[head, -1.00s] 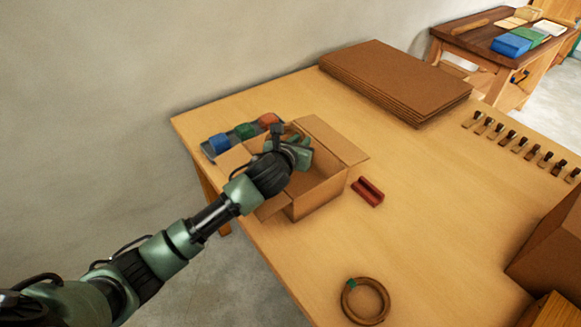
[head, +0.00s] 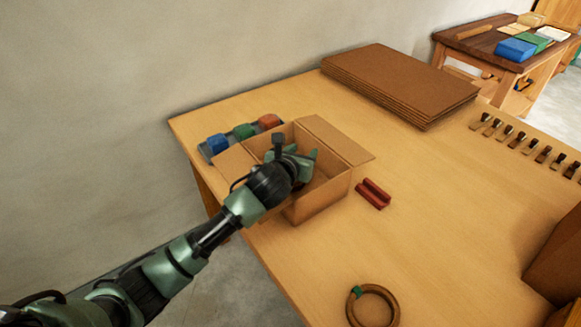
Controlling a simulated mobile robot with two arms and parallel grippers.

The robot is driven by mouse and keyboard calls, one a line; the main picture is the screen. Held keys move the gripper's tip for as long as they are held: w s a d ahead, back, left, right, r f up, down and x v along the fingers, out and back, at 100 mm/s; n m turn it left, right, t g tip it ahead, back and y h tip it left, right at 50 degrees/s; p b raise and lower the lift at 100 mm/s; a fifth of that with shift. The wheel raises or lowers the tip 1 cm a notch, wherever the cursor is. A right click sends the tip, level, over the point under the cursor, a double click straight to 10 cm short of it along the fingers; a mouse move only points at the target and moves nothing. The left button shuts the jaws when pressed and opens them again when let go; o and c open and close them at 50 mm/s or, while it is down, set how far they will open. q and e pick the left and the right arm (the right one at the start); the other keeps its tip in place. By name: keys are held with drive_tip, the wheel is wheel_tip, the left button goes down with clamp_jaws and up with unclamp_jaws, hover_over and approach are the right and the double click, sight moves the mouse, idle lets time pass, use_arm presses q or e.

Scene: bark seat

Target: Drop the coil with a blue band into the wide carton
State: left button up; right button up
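An open cardboard carton (head: 322,203) with its flaps folded out stands on the table's left part. My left gripper (head: 303,155) is over the carton's opening, with its fingers apart and nothing visible between them. The gripper and wrist hide much of the carton's inside, so I cannot tell what lies in it. A brown coil (head: 391,303) with a green band lies flat near the table's front edge. I see no coil with a blue band. My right gripper is not in view.
Stacked cardboard sheets (head: 400,80) lie at the back. Another brown box (head: 558,258) stands at the right edge. The table's middle is clear.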

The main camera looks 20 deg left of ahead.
use_arm(q)
drive_tip(key=v, duration=0.7)
drive_tip(key=shift+s, duration=0.4)
drive_tip(key=shift+r, duration=0.1)
